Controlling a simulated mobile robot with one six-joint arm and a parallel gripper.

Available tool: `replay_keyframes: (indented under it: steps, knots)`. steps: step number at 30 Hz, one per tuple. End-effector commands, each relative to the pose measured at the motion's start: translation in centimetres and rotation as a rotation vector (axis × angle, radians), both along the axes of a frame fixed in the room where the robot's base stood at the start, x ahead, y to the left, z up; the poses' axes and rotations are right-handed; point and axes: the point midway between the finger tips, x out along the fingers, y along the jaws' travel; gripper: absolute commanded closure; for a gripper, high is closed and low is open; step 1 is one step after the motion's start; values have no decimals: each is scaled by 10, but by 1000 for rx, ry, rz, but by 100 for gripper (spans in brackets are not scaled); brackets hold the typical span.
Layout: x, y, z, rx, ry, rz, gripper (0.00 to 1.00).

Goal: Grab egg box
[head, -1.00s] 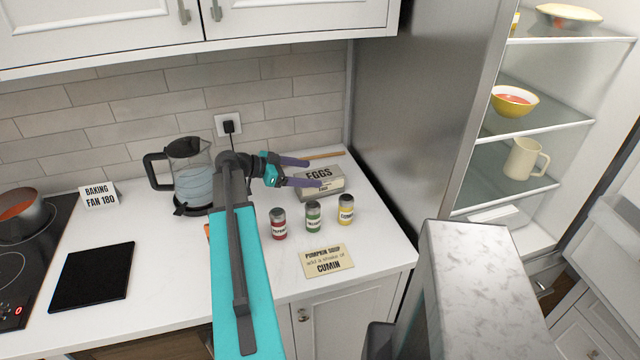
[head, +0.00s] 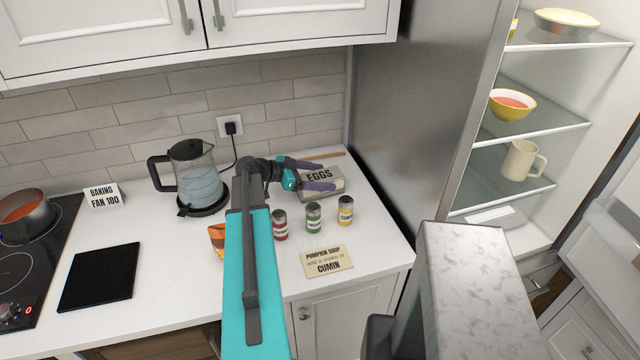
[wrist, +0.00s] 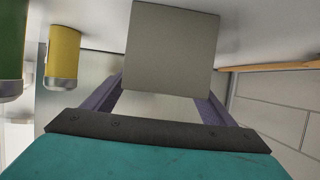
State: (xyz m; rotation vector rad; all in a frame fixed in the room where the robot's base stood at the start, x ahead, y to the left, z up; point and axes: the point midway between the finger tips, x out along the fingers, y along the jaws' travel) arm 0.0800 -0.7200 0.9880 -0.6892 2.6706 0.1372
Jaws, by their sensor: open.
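The grey egg box (head: 327,182), labelled EGGS, sits on the white counter near the back right, beside the fridge side. My gripper (head: 322,175) is open at the box's left end, its two purple fingers reaching along it. In the wrist view the box's plain end (wrist: 172,50) fills the upper middle, between and beyond the fingers (wrist: 160,100). Both fingers look apart from its sides, with a gap at each. The near finger covers part of the box in the head view.
Red, green (head: 314,217) and yellow (head: 345,210) spice jars stand in front of the box. A recipe card (head: 328,261) lies nearer the front edge. A kettle (head: 196,180) stands left of my arm. A wooden stick (head: 325,155) lies behind the box.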

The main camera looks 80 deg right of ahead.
Motion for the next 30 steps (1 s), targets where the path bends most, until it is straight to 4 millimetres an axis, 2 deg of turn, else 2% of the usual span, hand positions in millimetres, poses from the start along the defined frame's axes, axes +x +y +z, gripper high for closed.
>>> replay_keyframes:
  steps: [13, 22, 23, 30]
  knots:
    - [0, 0, 0, 0, 0, -1, 22]
    - [-1, 0, 0, 0, 0, -1, 72]
    - [-1, 0, 1, -1, 1, -1, 75]
    - [-1, 0, 1, -1, 1, -1, 75]
